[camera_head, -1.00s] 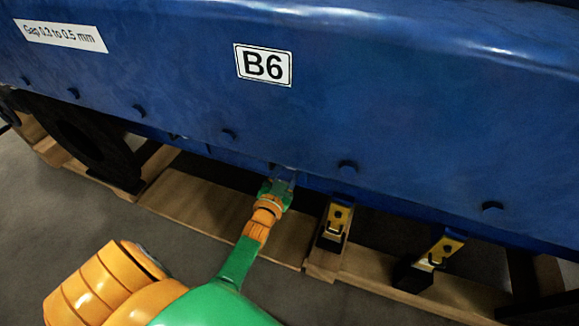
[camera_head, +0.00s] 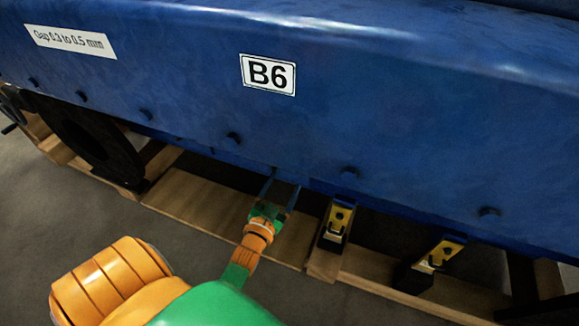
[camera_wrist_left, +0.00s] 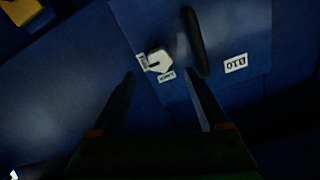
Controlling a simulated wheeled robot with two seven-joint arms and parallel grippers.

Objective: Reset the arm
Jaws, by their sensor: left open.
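My left gripper (camera_head: 281,187) shows in the head view just below the lower edge of the big blue engine body (camera_head: 180,75). Its green wrist and orange joint come up from the bottom of the picture. The two dark fingers are spread apart with nothing between them. In the left wrist view the open fingers (camera_wrist_left: 162,100) point toward a blue panel (camera_wrist_left: 245,30). On it are a white knob or plug (camera_wrist_left: 159,61), a dark upright bar (camera_wrist_left: 194,42) and a small label (camera_wrist_left: 236,63) reading Ø10. My right gripper is in neither view.
A B6 label (camera_head: 268,75) and a gap label (camera_head: 70,41) are on the blue body. Below stand a wooden pallet (camera_head: 190,200), two yellow-and-black brackets (camera_head: 337,222) and a dark ring-shaped part (camera_head: 85,140). Grey floor (camera_head: 60,225) is clear at the left.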

